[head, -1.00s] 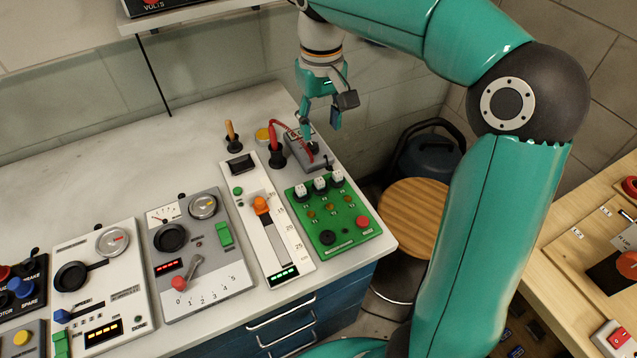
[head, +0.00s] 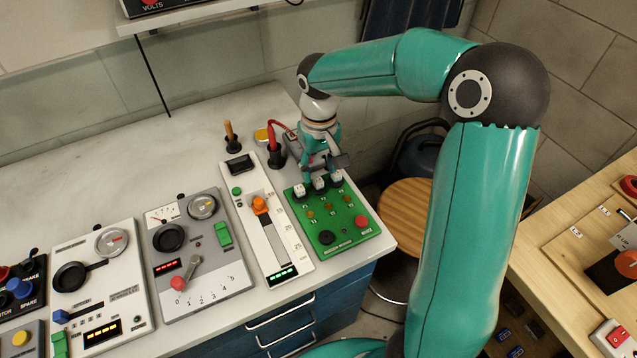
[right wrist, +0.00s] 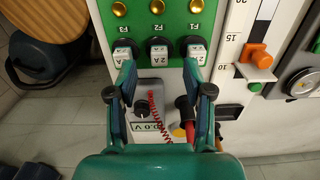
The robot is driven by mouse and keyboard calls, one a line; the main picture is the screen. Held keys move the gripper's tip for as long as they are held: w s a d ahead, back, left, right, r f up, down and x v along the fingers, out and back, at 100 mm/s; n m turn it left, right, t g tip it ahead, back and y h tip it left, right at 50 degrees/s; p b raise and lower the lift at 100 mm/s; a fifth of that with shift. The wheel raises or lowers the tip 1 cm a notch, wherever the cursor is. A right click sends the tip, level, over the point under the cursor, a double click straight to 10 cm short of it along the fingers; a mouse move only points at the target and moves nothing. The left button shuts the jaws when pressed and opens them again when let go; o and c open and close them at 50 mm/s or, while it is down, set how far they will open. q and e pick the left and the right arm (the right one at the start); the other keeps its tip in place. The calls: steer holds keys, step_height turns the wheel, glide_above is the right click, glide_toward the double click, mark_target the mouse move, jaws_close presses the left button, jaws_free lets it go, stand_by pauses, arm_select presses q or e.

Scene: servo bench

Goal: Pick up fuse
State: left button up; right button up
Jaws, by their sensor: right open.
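Three white fuses stand in a row on the far edge of a green fuse board (head: 345,218): a left fuse (head: 299,190), a middle fuse (head: 318,184) and a right fuse (head: 337,177). My right gripper (head: 322,172) is open and empty just behind and above this row. In the right wrist view its fingers (right wrist: 160,82) are spread, with the middle fuse (right wrist: 158,53) between their lines and a little beyond the tips. The outer fuses (right wrist: 122,56) (right wrist: 196,52) show near the two fingertips. My left gripper is not in view.
A grey meter box (right wrist: 152,128) with a red coiled lead sits under the gripper, behind the board. A red-handled probe (head: 275,150) stands beside it. A white slider panel (head: 283,245) lies left of the board. A wooden stool (head: 405,215) stands right of the bench.

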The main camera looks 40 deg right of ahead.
mark_target(318, 180)
steer(key=shift+w+d+f, duration=0.1)
steer(key=shift+w+f, duration=0.1)
steer(key=shift+f, duration=1.75)
steer(key=c, duration=0.9)
